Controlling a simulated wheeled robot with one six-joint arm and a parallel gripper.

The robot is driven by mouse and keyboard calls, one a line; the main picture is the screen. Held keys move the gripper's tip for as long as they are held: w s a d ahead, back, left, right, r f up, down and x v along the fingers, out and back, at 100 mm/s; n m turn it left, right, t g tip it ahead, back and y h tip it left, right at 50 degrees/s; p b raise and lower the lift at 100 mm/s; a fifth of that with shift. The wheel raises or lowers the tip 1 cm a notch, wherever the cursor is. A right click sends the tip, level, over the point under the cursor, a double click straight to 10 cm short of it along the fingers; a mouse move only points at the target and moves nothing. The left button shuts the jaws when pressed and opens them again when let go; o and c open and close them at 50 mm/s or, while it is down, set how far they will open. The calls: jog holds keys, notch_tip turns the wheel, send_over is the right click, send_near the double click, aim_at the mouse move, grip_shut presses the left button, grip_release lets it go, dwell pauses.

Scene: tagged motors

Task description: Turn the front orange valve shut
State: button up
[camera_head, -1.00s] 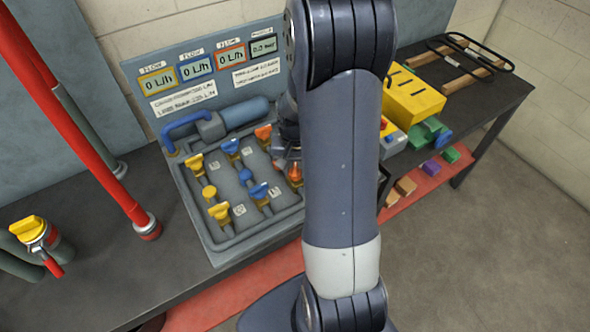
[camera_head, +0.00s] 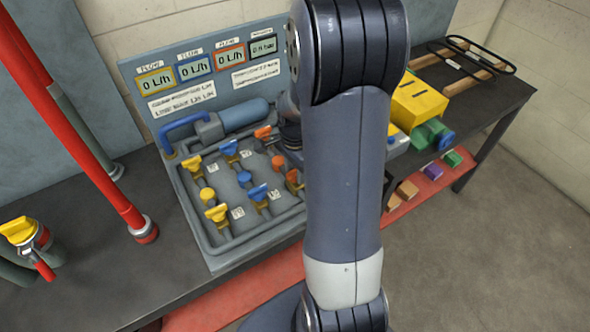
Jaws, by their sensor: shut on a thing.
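The front orange valve (camera_head: 292,181) is at the lower right of the grey valve panel, its orange handle partly visible beside my arm. My gripper (camera_head: 298,168) is at this valve, shut on its handle; my arm hides most of the fingers. The rear orange valve (camera_head: 263,132) stands behind it on the same line. An orange round knob (camera_head: 277,162) sits between the two.
Yellow valves (camera_head: 216,212) and blue valves (camera_head: 257,192) stand close by on the left. The flow displays (camera_head: 229,59) read 0 L/h. A yellow box (camera_head: 416,103) lies right of my arm. A red pipe (camera_head: 120,205) rises at left.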

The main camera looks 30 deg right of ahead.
aim_at(295, 170)
jog(key=shift+m, duration=0.5)
jog(key=o, duration=1)
notch_tip(295, 170, up, 11)
jog(key=shift+f, duration=0.2)
dwell(0.3)
notch_tip(295, 170, down, 11)
jog(key=shift+r, duration=0.2)
